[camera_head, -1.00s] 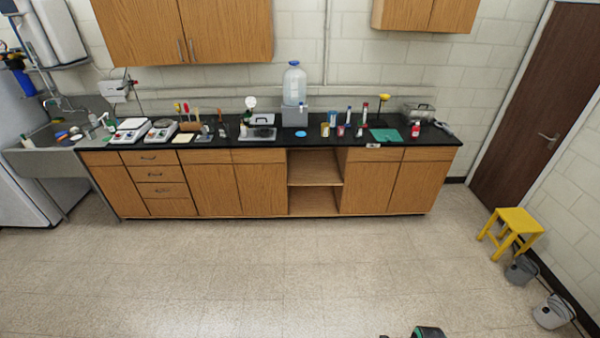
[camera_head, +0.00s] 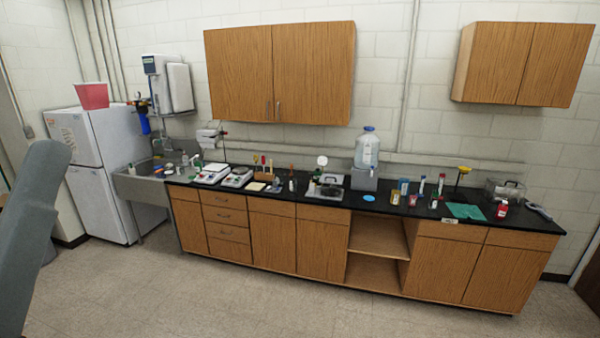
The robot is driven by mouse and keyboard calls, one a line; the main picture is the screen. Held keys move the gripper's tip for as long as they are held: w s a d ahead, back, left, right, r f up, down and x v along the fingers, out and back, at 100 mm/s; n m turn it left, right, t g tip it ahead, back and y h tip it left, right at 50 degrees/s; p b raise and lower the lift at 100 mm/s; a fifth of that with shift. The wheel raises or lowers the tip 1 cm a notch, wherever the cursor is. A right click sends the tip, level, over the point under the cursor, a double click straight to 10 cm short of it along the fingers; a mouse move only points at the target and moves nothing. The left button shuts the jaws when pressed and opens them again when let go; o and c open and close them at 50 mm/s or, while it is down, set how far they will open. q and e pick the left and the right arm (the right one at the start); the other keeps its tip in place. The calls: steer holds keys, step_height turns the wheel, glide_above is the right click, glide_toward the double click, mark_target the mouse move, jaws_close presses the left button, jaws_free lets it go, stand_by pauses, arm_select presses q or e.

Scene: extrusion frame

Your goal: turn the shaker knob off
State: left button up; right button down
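Two low white benchtop devices stand side by side at the left part of the black counter: one (camera_head: 211,173) nearest the sink and another (camera_head: 237,178) just right of it. A flat device with a grey top (camera_head: 325,191) sits further right, near the middle. I cannot tell which of these is the shaker, and any knob is too small to make out. Neither of my grippers is in view. A grey arm link of mine rises at the left edge, well apart from the counter.
A steel sink (camera_head: 140,188) and white fridge (camera_head: 95,150) stand left of the wooden cabinets. A water jug (camera_head: 366,149), small bottles and a green cloth (camera_head: 465,211) crowd the counter. Wall cabinets (camera_head: 281,72) hang above. The floor (camera_head: 230,300) in front is clear.

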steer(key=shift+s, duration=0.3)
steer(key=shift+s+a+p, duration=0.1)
steer(key=shift+p, duration=0.3)
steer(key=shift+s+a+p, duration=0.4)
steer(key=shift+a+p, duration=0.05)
steer(key=shift+p, duration=0.15)
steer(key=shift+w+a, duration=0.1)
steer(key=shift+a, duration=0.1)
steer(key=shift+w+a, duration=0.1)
stand_by(0.3)
